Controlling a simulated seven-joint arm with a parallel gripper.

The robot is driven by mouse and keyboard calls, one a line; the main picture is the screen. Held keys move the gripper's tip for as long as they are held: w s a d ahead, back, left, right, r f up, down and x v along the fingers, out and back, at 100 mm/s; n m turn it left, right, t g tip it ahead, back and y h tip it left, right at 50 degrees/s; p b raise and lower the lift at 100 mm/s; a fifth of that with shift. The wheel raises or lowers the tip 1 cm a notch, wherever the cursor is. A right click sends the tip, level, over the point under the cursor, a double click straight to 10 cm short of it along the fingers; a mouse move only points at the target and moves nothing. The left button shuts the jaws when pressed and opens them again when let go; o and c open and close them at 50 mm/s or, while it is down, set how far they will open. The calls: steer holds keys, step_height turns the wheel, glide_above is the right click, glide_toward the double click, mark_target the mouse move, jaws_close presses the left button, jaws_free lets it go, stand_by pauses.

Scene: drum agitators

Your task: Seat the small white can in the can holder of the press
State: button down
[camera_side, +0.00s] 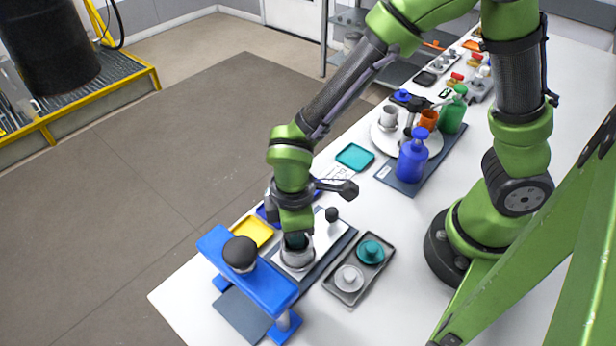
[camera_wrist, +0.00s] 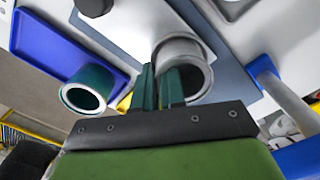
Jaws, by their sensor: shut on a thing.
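My gripper (camera_wrist: 158,85) points down, its two dark green fingers close together. In the wrist view they close on the wall of the small white can (camera_wrist: 204,72), one finger inside its mouth and one outside. The can is at the light grey can holder (camera_side: 298,261) on the white plate of the press. In the side view my gripper (camera_side: 296,240) is right above the holder and hides most of the can. I cannot tell whether the can rests on the holder's bottom. The blue press frame (camera_side: 247,269) with its black knob stands just in front.
A dark tray (camera_side: 335,293) with a white lid and a teal lid lies right of the press. A yellow tray (camera_side: 252,231) and a blue tray (camera_wrist: 40,50) with a green can (camera_wrist: 86,92) lie left. A blue bottle (camera_side: 413,157) stands further back.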

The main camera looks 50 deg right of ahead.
steer(key=c, duration=1.1)
jaws_free()
steer(key=shift+o, duration=0.3)
steer(key=shift+o, duration=1.2)
steer(key=shift+r, duration=0.1)
step_height(320, 180, up, 7)
steer(key=shift+r, duration=0.15)
